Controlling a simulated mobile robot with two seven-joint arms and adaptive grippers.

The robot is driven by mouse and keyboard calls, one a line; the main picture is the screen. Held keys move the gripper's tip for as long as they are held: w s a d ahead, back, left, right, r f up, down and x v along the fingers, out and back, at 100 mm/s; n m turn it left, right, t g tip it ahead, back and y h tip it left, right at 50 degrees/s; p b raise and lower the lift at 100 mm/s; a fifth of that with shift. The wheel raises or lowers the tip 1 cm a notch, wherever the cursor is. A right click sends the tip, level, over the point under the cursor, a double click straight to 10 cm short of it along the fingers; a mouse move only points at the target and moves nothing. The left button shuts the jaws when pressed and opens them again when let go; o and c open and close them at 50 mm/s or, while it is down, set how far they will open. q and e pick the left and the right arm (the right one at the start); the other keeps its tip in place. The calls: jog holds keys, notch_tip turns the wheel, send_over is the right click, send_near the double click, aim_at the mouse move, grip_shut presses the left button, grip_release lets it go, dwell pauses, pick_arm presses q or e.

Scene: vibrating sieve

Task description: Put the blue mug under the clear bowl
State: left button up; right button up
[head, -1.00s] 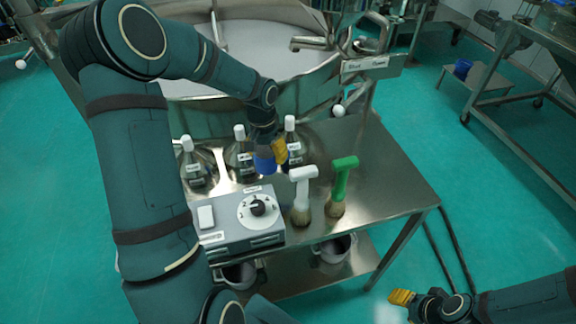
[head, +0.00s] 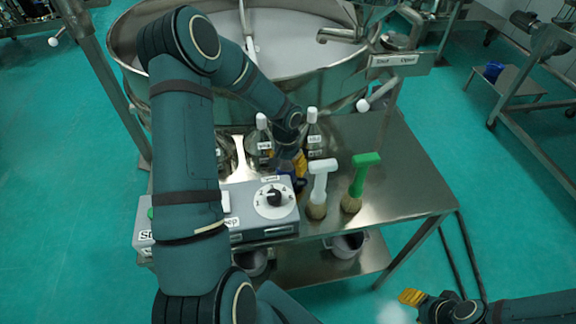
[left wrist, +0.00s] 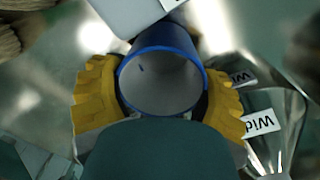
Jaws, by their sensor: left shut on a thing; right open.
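My left gripper (head: 290,166) is shut on the blue mug (head: 300,184), between the bottles and the control box on the steel table. In the left wrist view, yellow fingers clasp both sides of the mug (left wrist: 160,82), whose round mouth faces the camera and looks empty. In the head view the fingers and wrist hide most of the mug, and whether it touches the table is unclear. My right gripper (head: 412,298) is open and empty at the lower right, above the floor. I cannot make out a clear bowl with certainty.
The control box (head: 250,205) with a dial, a white-handled brush (head: 319,190) and a green-handled brush (head: 359,183) stand close by. Bottles (head: 313,135) stand behind. A big steel basin (head: 300,90) fills the back. The table's right part (head: 410,180) is clear.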

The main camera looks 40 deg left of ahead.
pick_arm(q)
jog(key=o, duration=1.2)
jog(key=shift+r, duration=0.15)
